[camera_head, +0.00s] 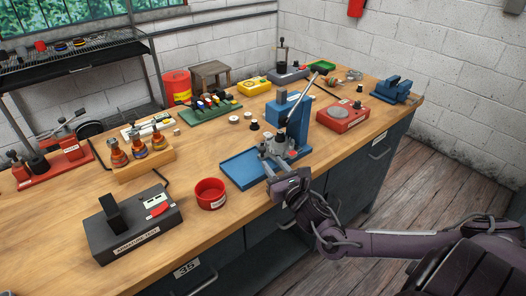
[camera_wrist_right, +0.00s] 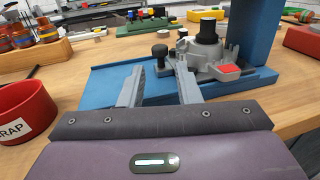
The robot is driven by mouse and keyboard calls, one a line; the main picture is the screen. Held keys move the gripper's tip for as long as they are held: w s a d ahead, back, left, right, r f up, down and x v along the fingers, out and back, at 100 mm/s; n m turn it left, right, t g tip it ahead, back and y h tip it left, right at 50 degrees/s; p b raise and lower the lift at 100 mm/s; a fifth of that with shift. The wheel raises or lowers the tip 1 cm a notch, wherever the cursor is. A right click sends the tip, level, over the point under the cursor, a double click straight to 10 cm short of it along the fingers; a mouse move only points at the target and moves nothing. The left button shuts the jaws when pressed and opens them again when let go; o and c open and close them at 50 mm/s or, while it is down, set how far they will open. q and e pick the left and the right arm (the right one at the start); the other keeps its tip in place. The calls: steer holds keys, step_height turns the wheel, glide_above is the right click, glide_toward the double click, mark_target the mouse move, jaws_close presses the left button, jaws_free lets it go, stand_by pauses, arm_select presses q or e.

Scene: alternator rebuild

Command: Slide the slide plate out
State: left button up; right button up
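The blue slide plate (camera_head: 241,168) lies flat at the foot of the blue arbor press (camera_head: 299,122), reaching out left of it. In the right wrist view the plate (camera_wrist_right: 108,88) lies beyond and left of my fingers. A grey metal housing (camera_wrist_right: 203,65) with a black cylinder on top and a red patch stands at its right part, under the press. A small dark knob (camera_wrist_right: 160,52) stands just left of the housing. My right gripper (camera_wrist_right: 160,72) is open and empty, its two fingers apart at the plate's near edge. My left gripper is out of view.
A red scrap bin (camera_head: 210,193) stands left of the plate, close to my right gripper in the wrist view. A grey tester (camera_head: 132,226) is at the front left. A red box (camera_head: 343,116) and a blue vise (camera_head: 392,89) stand to the right.

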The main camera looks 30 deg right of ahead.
mark_target(264, 153)
steer(key=w, duration=0.4)
steer(key=shift+d, duration=0.3)
steer(key=shift+w+d, duration=0.1)
steer(key=shift+w, duration=0.75)
steer(key=c, duration=0.5)
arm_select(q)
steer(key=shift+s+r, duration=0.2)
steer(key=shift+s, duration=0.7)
arm_select(e)
jaws_close()
